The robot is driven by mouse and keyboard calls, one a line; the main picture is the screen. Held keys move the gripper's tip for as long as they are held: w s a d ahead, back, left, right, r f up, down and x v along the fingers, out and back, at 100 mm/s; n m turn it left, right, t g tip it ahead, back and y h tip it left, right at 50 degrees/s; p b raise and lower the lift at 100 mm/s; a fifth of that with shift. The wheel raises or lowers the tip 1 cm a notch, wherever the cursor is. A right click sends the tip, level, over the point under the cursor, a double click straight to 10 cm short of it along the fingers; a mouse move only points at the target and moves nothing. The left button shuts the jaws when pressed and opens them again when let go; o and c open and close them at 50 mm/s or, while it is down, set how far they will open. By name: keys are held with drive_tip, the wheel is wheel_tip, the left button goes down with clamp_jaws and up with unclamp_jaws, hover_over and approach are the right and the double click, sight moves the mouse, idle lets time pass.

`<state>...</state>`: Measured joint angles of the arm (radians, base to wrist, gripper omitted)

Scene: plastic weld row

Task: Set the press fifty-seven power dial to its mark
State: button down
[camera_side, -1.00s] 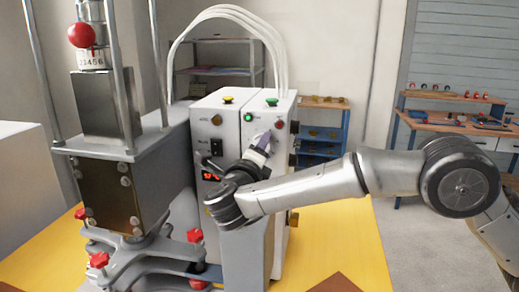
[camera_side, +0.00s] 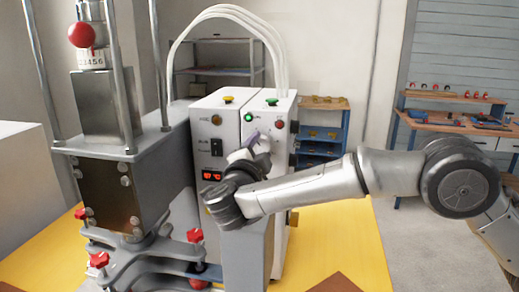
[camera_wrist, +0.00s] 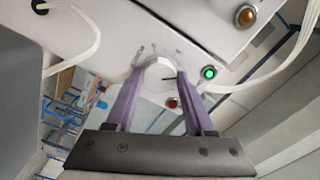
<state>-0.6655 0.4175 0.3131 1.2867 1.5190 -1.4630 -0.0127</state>
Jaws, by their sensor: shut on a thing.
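The power dial (camera_wrist: 157,84) is a pale round knob with a dark pointer line towards its right side in the wrist view. A few small grey marks show on the white panel (camera_wrist: 205,30) around its upper edge. My gripper (camera_wrist: 160,77) has its two purple fingers on either side of the knob, shut on it. In the side view my gripper (camera_side: 254,138) is at the front of the right white cabinet (camera_side: 281,150), and the dial is hidden there by the fingers and wrist. I cannot tell which mark the pointer meets.
Beside the dial are a lit green lamp (camera_wrist: 208,72) and a red lamp (camera_wrist: 172,102). The left cabinet (camera_side: 205,130) has a red display (camera_side: 212,175). The press (camera_side: 115,185) stands left on the yellow table (camera_side: 345,245). White hoses (camera_side: 275,45) arch above the cabinets.

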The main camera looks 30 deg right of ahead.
drive_tip(key=shift+n, duration=2)
drive_tip(key=shift+c, duration=1.4)
unclamp_jaws()
drive_tip(key=shift+s+a, duration=0.1)
drive_tip(key=v, duration=1.3)
drive_tip(key=shift+s+a, duration=0.2)
